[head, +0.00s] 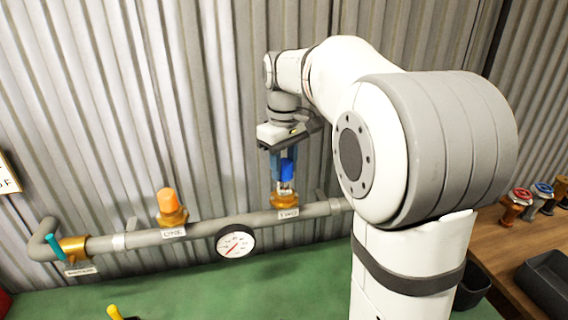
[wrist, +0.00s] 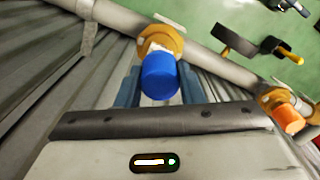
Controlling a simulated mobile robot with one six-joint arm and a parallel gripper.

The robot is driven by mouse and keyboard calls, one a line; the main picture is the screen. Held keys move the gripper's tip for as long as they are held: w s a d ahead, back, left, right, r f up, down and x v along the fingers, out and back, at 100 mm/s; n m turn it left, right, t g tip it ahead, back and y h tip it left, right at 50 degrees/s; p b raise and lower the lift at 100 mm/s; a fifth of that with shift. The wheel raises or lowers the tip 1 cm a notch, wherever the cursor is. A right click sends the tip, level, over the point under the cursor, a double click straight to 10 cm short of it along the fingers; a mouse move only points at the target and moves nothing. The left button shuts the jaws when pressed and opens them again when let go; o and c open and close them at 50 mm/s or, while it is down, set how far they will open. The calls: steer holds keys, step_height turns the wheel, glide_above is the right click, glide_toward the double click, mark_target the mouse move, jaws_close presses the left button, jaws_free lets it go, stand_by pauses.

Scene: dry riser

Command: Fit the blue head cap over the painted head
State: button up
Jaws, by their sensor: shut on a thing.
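The blue head cap (head: 288,170) is a short blue cylinder held between the fingers of my gripper (head: 283,174). It also shows in the wrist view (wrist: 160,77), with a blue-grey finger on each side. Below the cap is the brass fitting (head: 285,200) of the head on the pipe, behind a label that seems to read TWO. A pale, shiny part shows between cap and brass. The cap looks upright and in line above the fitting; I cannot tell whether it touches the head. The cap hides most of the head in the wrist view.
A grey pipe (head: 205,228) runs along the corrugated wall. It carries an orange-capped head (head: 167,202), a round gauge (head: 235,243) and a teal lever (head: 65,247). A wooden bench (head: 500,240) at right holds several coloured-top valves and a dark tray (head: 546,285).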

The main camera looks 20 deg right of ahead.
mark_target(284, 177)
steer(key=shift+f+b, duration=1.1)
steer(key=shift+f, duration=0.75)
steer(key=o, duration=1)
steer(key=shift+r, duration=4)
steer(key=s+f+m+t, duration=0.1)
steer(key=s+f+m, duration=0.1)
steer(key=s+f, duration=0.3)
steer(key=s+f+m+t, duration=0.1)
steer(key=s+f+m, duration=0.1)
steer(key=s+f, duration=0.3)
steer(key=s+f+m+t, duration=0.1)
steer(key=s+f, duration=0.4)
steer(key=s, duration=0.6)
steer(key=shift+s+a+f+m, duration=0.2)
steer(key=shift+a+f+m, duration=0.1)
steer(key=shift+m, duration=0.1)
